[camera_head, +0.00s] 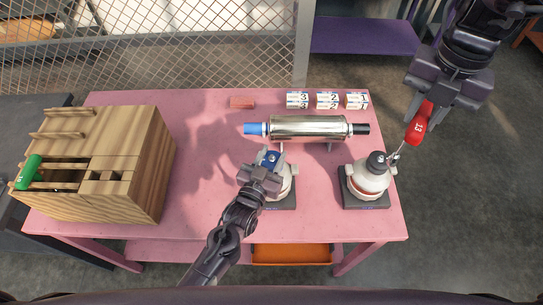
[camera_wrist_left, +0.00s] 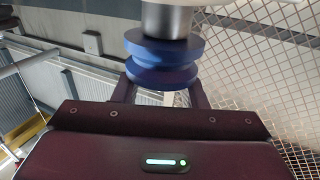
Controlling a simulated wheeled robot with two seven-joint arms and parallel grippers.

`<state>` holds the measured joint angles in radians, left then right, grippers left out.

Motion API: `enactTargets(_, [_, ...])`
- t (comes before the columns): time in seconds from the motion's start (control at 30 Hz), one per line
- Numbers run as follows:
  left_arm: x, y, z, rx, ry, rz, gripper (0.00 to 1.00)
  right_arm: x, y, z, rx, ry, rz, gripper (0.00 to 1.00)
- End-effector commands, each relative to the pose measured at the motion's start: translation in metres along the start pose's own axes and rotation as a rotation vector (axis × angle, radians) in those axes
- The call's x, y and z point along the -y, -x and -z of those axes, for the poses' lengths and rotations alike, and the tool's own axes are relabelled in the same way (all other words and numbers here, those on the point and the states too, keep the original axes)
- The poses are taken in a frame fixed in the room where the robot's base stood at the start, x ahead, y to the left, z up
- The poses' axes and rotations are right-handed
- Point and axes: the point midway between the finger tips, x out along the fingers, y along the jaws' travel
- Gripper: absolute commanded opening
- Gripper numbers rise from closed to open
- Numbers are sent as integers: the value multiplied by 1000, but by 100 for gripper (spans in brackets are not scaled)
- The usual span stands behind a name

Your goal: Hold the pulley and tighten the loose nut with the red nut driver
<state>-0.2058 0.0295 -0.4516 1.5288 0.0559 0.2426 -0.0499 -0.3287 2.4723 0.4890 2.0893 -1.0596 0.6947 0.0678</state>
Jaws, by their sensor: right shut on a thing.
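The blue pulley (camera_head: 270,158) sits on the left white housing on the pink table. In the left wrist view the pulley (camera_wrist_left: 162,62) is a grooved blue disc on a grey metal shaft. My left gripper (camera_head: 270,160) is at the pulley, with its open fingers on either side of it. My right gripper (camera_head: 432,100) is shut on the red nut driver (camera_head: 417,126), marked 13. The driver's thin shaft points down and left, its tip beside the black top of the right white housing (camera_head: 370,180). No loose nut can be made out.
A wooden holder (camera_head: 140,165) with a green-handled driver (camera_head: 29,172) stands at the left. A silver cylinder (camera_head: 308,126) lies behind the housings. The table's left middle is clear.

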Motion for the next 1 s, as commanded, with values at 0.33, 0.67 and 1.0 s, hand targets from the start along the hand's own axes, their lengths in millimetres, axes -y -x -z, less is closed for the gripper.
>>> enactTargets(0.33, [0,41,-5,3,0,-1,38,0,-15,0,0,0,0,0])
enactTargets(0.67, [0,105,-4,3,-1,0,38,0,-34,0,1,0,0,0])
enactTargets(1.0, [0,120,0,0,0,0,38,0,-37,0,0,0,-1,0])
